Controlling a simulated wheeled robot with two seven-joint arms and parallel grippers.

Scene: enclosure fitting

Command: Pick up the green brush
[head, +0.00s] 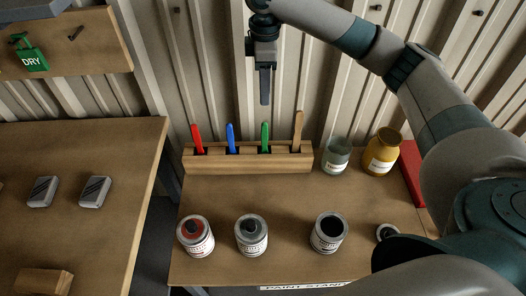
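The green brush (265,136) stands upright in a wooden rack (250,163) at the back of the paint stand, with its green handle showing and its lower end hidden in the rack. A red brush (198,138) and a blue brush (231,137) stand to its left, and a plain wooden-handled brush (298,130) to its right. My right gripper (265,100) points down above the rack, over the green brush and apart from it. Its fingers appear edge-on, so I cannot tell whether they are open. My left gripper is not in view.
Several paint cans, including a red one (196,236), stand along the front of the stand. A glass jar (336,156) and a yellow jar (382,151) stand right of the rack. A separate table (100,150) with grey blocks is at left. A corrugated wall rises behind.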

